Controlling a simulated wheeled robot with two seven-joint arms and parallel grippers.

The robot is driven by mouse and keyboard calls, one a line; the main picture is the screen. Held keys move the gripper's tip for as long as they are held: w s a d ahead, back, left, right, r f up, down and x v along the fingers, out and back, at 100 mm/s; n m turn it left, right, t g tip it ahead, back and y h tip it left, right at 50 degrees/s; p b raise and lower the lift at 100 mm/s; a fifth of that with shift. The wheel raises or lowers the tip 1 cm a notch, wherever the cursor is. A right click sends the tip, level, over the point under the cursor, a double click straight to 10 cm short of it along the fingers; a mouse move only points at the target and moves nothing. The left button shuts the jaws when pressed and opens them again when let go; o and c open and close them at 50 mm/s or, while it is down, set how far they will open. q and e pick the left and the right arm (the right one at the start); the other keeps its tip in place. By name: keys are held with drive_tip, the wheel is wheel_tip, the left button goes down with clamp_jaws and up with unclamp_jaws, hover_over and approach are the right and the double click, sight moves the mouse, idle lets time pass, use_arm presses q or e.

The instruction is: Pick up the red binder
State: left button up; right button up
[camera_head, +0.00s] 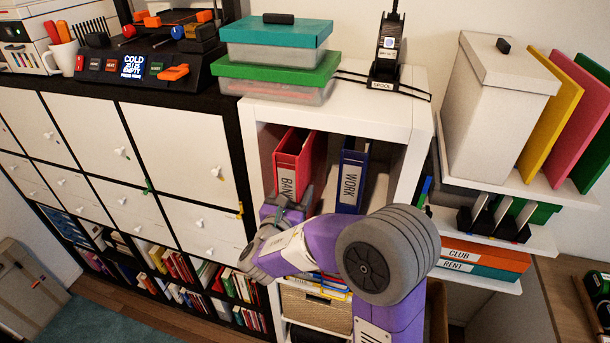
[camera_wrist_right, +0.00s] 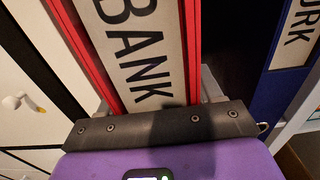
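The red binder (camera_head: 287,170) stands upright in the upper opening of the white shelf, its spine labelled BANK. My right gripper (camera_head: 287,205) is at the lower part of its spine, a finger on each side. In the right wrist view the spine (camera_wrist_right: 146,60) fills the middle, with grey fingers at its left and right edges. Their tips are hidden beside the binder, and I cannot tell whether they press on it. My left gripper is not in view.
A blue binder (camera_head: 350,178) labelled WORK stands to the right, with a dark gap between. The white shelf's (camera_head: 418,130) side panel is further right. Green and teal-lidded boxes (camera_head: 275,65) sit on top. White cabinet doors (camera_head: 170,135) are at left.

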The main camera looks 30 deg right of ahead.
drive_tip(key=c, duration=0.7)
drive_tip(key=shift+r, duration=0.1)
clamp_jaws()
drive_tip(key=shift+r, duration=0.15)
